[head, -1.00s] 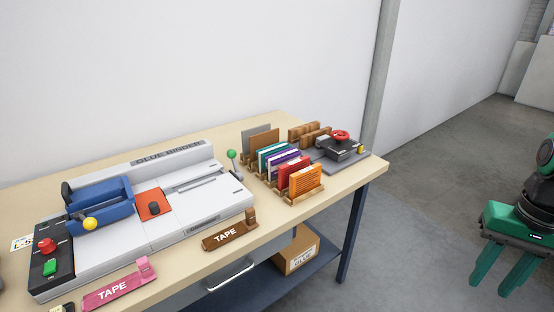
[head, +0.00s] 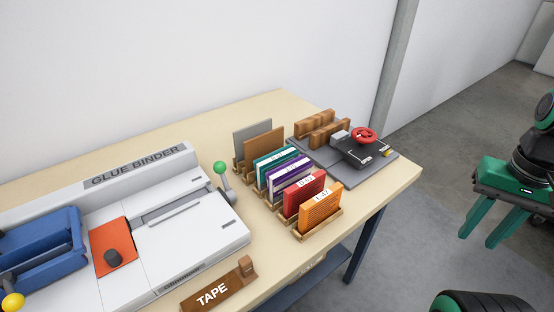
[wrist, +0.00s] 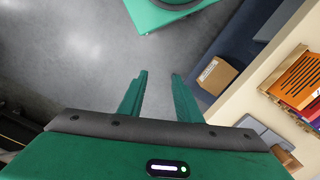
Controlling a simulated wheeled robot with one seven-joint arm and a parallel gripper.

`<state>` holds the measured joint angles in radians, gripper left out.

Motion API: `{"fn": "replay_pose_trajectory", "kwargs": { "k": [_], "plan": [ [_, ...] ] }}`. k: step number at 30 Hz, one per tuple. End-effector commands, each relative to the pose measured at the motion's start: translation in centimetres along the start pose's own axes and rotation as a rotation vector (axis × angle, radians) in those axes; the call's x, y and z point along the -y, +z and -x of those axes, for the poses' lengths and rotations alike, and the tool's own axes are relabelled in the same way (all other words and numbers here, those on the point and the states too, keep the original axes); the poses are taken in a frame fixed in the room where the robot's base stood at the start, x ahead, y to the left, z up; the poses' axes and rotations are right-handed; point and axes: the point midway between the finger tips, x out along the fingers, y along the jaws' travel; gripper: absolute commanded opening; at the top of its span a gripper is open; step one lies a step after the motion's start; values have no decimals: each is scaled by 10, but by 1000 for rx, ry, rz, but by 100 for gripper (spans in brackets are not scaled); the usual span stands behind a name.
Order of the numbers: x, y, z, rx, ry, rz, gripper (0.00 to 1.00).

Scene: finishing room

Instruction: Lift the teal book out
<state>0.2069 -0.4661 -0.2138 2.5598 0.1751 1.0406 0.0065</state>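The teal book (head: 274,163) stands upright in a wooden rack (head: 310,236) on the table, between a brown board (head: 264,146) behind it and a purple book (head: 289,175) in front. Red (head: 305,193) and orange (head: 322,210) books stand further forward in the same row. My gripper (head: 478,232) is off to the right of the table, over the floor, well apart from the books. Its two green fingers are spread and empty, as the wrist view (wrist: 155,88) also shows.
A glue binder (head: 190,225) fills the table's left side, with a green-knobbed lever (head: 220,169) near the rack. A press with a red handwheel (head: 364,135) stands right of the books. A brown tape dispenser (head: 215,292) lies at the front edge.

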Motion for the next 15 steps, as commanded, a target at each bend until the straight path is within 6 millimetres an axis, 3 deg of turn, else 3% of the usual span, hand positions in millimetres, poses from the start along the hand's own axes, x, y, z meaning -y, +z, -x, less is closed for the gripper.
{"fn": "replay_pose_trajectory", "kwargs": {
  "k": [8, 12, 14, 15],
  "plan": [
    [0, 0, 0, 0, 0, 0, 31],
    [1, 3, 8, -25, -2, 31, 62],
    [14, -10, 13, -49, 6, 85, 77],
    [30, -22, 18, -71, 13, 141, 86]
  ]
}}
